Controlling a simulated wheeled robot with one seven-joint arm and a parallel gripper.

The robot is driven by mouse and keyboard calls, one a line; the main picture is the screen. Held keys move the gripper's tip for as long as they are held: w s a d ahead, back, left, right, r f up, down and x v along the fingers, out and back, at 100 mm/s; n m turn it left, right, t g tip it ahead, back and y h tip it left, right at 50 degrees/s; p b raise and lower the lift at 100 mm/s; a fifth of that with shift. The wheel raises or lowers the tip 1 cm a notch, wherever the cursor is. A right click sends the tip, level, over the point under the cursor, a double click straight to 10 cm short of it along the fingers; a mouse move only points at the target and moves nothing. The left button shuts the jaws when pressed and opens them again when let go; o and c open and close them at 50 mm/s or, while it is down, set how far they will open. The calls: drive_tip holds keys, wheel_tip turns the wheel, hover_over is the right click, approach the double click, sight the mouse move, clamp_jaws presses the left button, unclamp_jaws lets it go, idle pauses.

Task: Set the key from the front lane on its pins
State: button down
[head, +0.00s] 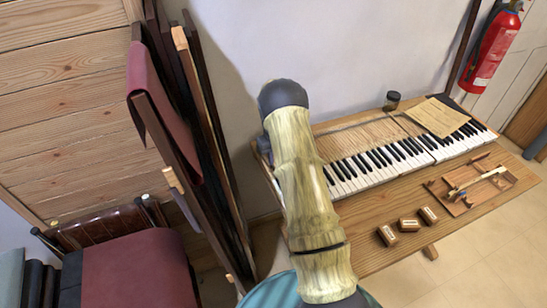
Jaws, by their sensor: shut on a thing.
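A piano keyboard (362,172) with white and black keys lies on a wooden bench (375,255) at the right. Its left end is hidden behind my arm. Long pale key wood (365,140) shows behind the playing ends. A shallow wooden tray (510,182) with divisions stands at the front right of the bench. A pale, long piece (490,173) and a small brass-coloured piece (453,196) lie in it; I cannot tell whether either is a key. My gripper does not show, so any key in it is hidden. The pins are too small to make out.
Three small labelled blocks (409,225) stand at the bench's front. A sheet of paper (436,117) covers part of the right keys. A dark jar (392,101) stands behind. A red fire extinguisher (494,50) hangs at right. Leaning boards (187,120) and a chair (135,265) fill the left.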

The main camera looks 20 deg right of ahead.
drive_tip(key=shift+f, duration=0.6)
idle(1.0)
drive_tip(key=c, duration=1.8)
unclamp_jaws()
drive_tip(key=shift+r+p, duration=0.5)
drive_tip(key=shift+r, duration=0.6)
drive_tip(key=shift+o, duration=0.3)
drive_tip(key=o, duration=0.5)
